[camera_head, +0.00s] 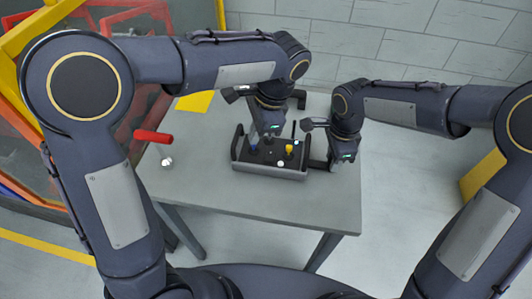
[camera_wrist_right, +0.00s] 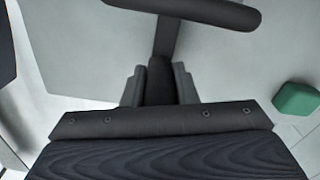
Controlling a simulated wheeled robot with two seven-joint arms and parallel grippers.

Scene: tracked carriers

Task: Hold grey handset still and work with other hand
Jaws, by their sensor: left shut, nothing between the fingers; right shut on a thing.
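The grey handset (camera_head: 270,170) stands on the table as a shallow grey box with a dark top. Its top carries a blue knob (camera_head: 253,149), a yellow knob (camera_head: 289,149), small pale buttons and a thin black upright stick. My right gripper (camera_head: 326,166) is at the handset's right side. In the right wrist view my right gripper (camera_wrist_right: 160,85) is shut on the stem of a dark T-shaped handle (camera_wrist_right: 185,10). My left gripper (camera_head: 268,137) is shut and empty over the handset's top, near the blue knob. Whether it touches anything is unclear.
A red cylinder (camera_head: 153,136) and a small silvery round thing (camera_head: 167,161) lie at the table's left. A yellow patch (camera_head: 195,102) marks the back left. The table's front part (camera_head: 290,200) is clear. A green block (camera_wrist_right: 297,98) shows in the right wrist view.

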